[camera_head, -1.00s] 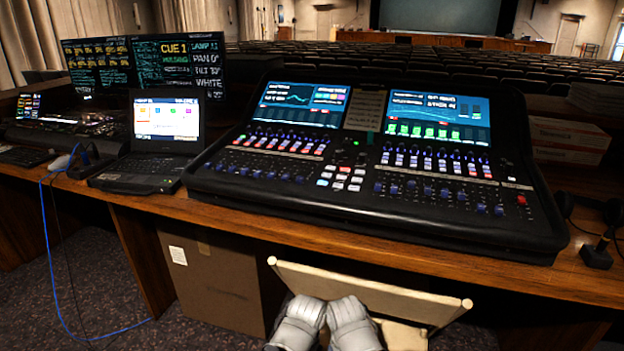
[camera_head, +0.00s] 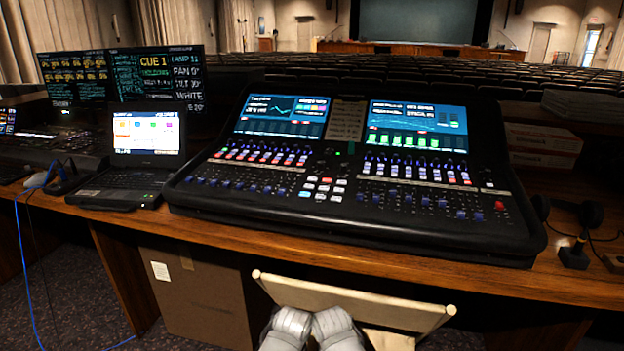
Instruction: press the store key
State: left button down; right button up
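The mixing console (camera_head: 350,214) stands on the wooden desk, with two lit screens, rows of faders and a block of small keys (camera_head: 325,188) in its middle. The keys are white, red and pale blue; their labels are too small to read, so I cannot tell which one is the store key. A single red key (camera_head: 499,205) sits at the console's right end. Two grey-white rounded parts at the bottom centre seem to be mine. Neither gripper's fingers show in this view.
An open laptop (camera_head: 146,142) and a wide monitor (camera_head: 122,80) stand left of the console. A headset (camera_head: 575,250) lies at the right, near stacked boxes (camera_head: 543,145).

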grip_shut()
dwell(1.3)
